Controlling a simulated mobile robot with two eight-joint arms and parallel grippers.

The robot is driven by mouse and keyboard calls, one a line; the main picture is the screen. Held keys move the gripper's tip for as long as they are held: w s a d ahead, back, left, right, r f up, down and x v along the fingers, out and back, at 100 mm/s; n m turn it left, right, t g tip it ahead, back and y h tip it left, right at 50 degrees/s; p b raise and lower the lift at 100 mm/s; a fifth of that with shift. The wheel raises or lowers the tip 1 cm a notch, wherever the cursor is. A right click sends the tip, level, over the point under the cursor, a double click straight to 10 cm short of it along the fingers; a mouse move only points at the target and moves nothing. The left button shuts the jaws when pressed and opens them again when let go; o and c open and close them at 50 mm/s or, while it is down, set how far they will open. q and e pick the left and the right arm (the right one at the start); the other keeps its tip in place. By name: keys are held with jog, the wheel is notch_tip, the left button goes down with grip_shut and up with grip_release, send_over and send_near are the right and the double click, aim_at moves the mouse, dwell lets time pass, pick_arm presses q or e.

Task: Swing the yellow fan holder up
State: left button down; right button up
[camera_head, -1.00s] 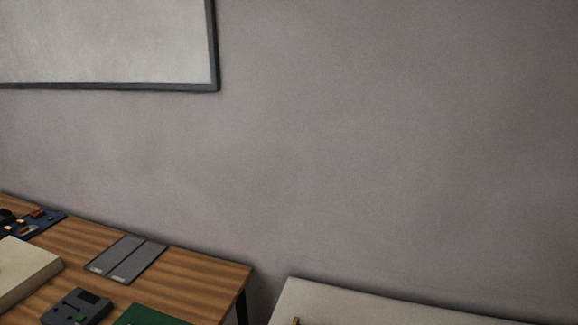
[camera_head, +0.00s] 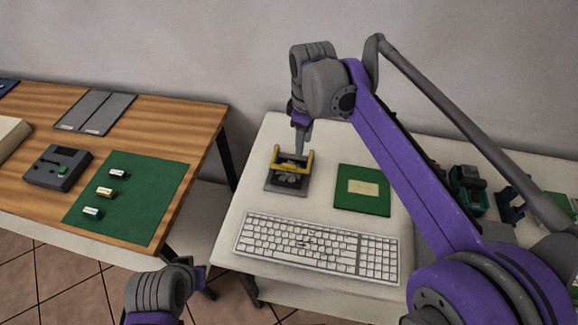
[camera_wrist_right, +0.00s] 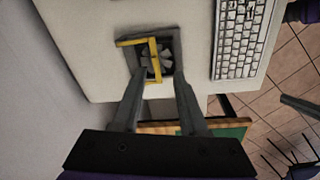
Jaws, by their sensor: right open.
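The yellow fan holder (camera_head: 293,168) is a U-shaped bracket on a small dark grey base (camera_head: 286,185) with a grey fan, on the white table. In the right wrist view the holder (camera_wrist_right: 153,58) crosses over the fan (camera_wrist_right: 160,62); its exact tilt is hard to tell. My right gripper (camera_head: 303,141) is just above and behind the holder, pointing down.
A white keyboard (camera_head: 318,248) lies in front of the fan and a green board (camera_head: 362,190) lies right of it. Dark green and blue parts (camera_head: 467,188) stand farther right, partly behind my right arm. A wooden table (camera_head: 185,125) with a green mat (camera_head: 135,205) stands left, across a gap.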

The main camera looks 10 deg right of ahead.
aim_at(289, 165)
jog(key=w+a+f+n, duration=0.1)
jog(key=f, duration=0.3)
jog(key=w+a+f+n+b, duration=0.1)
jog(key=f, duration=0.3)
jog(key=w+a+f+g+b, duration=0.1)
jog(key=w+f, duration=0.1)
jog(key=f, duration=0.3)
jog(key=shift+n, duration=0.4)
grip_shut()
dwell(1.0)
